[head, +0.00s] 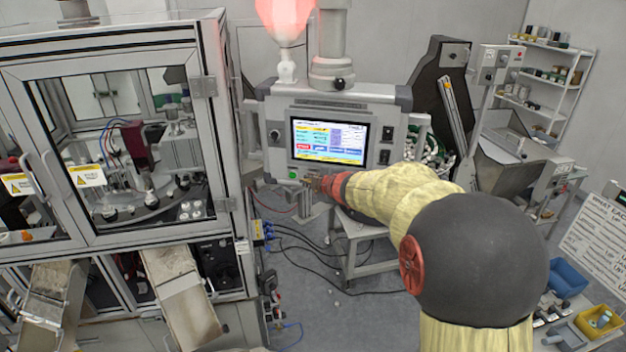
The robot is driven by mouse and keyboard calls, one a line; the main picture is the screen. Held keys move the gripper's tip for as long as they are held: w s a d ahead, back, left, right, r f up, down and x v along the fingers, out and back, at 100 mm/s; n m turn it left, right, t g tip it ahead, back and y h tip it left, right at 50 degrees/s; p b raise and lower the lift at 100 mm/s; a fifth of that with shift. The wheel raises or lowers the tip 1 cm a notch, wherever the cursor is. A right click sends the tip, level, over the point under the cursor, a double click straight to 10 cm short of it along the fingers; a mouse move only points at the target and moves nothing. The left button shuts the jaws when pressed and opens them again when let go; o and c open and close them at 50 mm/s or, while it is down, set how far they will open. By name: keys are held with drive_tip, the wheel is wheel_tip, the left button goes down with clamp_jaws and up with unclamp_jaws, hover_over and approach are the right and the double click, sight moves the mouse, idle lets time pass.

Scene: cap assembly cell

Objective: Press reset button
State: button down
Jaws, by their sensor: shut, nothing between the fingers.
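The control panel (350,99) is a grey box with a lit screen (328,140), hung from a column. A small green button (293,174) shows at its lower left, below the screen. Dark controls (387,133) sit to the right of the screen, and a round one (274,136) is at its left edge. I cannot read which one is the reset button. My gripper (309,181) is shut and empty, in front of the panel's lower edge, just right of the green button. Whether it touches the panel cannot be told.
A glazed machine cabinet (215,110) stands on the left, with chutes (185,300) below. A red lamp (285,14) glows above the panel. A small stand (362,231) is under my arm. Cables (300,262) lie on the floor. Shelves (552,47) and bins (567,277) are at right.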

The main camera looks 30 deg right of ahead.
drive_tip(key=shift+w+d, duration=0.1)
idle(0.6)
drive_tip(key=shift+w+d+p, duration=0.2)
drive_tip(key=shift+w+p, duration=0.05)
drive_tip(key=shift+p, duration=0.05)
drive_tip(key=shift+s+a, duration=0.35)
idle(0.4)
drive_tip(key=s+a+b, duration=0.1)
drive_tip(key=s+a, duration=0.3)
drive_tip(key=shift+s, duration=0.2)
idle(0.3)
idle(0.7)
